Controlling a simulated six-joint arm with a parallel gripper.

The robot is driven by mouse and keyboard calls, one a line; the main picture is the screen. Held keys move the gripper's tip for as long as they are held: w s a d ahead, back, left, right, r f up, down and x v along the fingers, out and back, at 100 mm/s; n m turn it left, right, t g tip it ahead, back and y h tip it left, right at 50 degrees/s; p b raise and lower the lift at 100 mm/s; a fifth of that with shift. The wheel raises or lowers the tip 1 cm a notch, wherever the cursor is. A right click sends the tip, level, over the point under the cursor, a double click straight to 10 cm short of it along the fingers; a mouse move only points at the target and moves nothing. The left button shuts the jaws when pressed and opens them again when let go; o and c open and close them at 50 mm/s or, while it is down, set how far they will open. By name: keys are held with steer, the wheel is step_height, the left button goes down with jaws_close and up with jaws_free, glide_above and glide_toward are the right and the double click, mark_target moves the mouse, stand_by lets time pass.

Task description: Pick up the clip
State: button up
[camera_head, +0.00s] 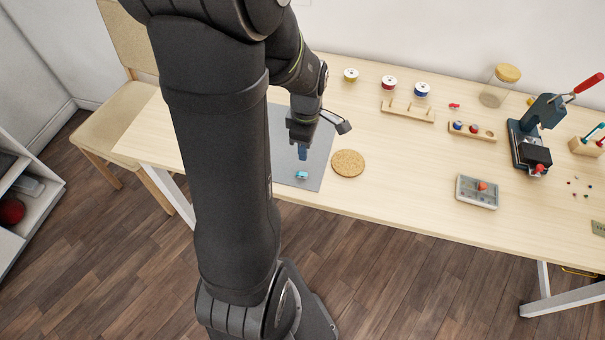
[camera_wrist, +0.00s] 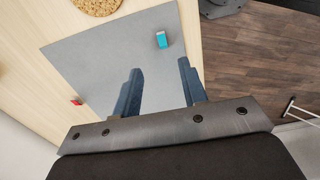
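A small teal clip (camera_head: 301,175) lies on the grey mat (camera_head: 317,150) near its front edge. It also shows in the wrist view (camera_wrist: 162,41), beyond my fingertips and roughly in line with the space between them. My gripper (camera_head: 303,155) hangs over the mat, behind the clip in the head view. In the wrist view its two blue-grey fingers (camera_wrist: 160,66) stand apart with nothing between them. The gripper is open and not touching the clip. A small red piece (camera_wrist: 76,101) lies at the mat's edge in the wrist view; its exact shape is unclear.
A round cork mat (camera_head: 348,163) lies right of the grey mat. Spools (camera_head: 389,83), a wooden peg rack (camera_head: 407,111), a jar (camera_head: 498,88) and a press (camera_head: 533,135) stand farther right. A compartment box (camera_head: 477,192) sits near the front edge. The table between is mostly clear.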

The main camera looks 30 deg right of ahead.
glide_above(304, 174)
steer(key=f, duration=0.6)
steer(key=shift+d+f, duration=0.2)
steer(key=shift+a+f, duration=0.2)
steer(key=shift+f, duration=2.45)
jaws_close()
